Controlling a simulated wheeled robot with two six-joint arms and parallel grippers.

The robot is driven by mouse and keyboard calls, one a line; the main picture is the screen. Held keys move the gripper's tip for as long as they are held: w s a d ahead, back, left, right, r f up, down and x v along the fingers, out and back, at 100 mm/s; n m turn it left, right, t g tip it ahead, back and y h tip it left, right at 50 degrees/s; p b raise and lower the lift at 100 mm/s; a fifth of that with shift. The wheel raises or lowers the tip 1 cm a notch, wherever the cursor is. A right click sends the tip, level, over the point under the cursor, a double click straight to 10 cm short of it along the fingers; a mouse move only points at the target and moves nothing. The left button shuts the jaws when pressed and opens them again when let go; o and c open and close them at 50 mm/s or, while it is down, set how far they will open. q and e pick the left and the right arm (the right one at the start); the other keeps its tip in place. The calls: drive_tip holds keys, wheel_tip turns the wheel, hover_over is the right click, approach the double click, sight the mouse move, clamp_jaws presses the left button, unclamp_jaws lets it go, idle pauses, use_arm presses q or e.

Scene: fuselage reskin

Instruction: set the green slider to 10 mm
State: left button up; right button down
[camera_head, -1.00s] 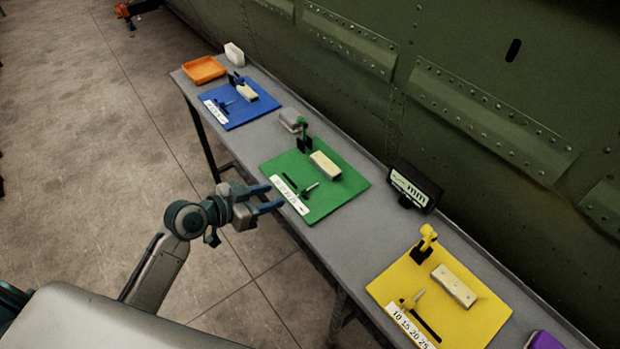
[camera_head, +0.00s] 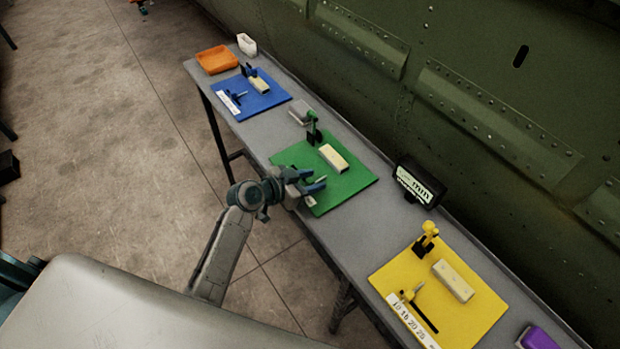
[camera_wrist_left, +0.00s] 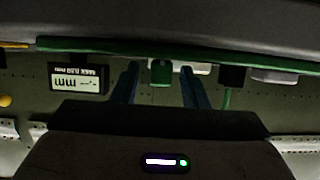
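The green board (camera_head: 345,187) lies on the table with its slider near the front edge. My left gripper (camera_head: 318,181) reaches over that front edge at the slider and hides most of it and the scale strip. In the left wrist view, a green block (camera_wrist_left: 160,72), apparently the slider's knob, stands between the two spread fingers (camera_wrist_left: 160,90) with gaps on both sides. The gripper is open. The slider's reading cannot be made out. My right gripper is not in view.
A cream block (camera_head: 334,158) and a dark post with a green top (camera_head: 313,127) stand on the green board. A black display box (camera_head: 418,182) stands to the right. Blue (camera_head: 262,100) and yellow (camera_head: 455,310) boards lie on either side on the grey table.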

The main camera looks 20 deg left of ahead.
sight(294, 162)
use_arm(q)
clamp_jaws()
drive_tip(key=shift+w+a+f, duration=0.1)
drive_tip(key=shift+w+a, duration=0.05)
drive_tip(key=shift+a, duration=0.1)
drive_tip(key=w+a+b, duration=0.4)
drive_tip(key=a+b, duration=0.1)
drive_tip(key=shift+a, duration=0.15)
drive_tip(key=shift+r, duration=0.2)
drive_tip(key=shift+c, duration=1.5)
unclamp_jaws()
drive_tip(key=o, duration=0.3)
drive_tip(key=shift+w, duration=0.1)
drive_tip(key=shift+a+f, duration=0.1)
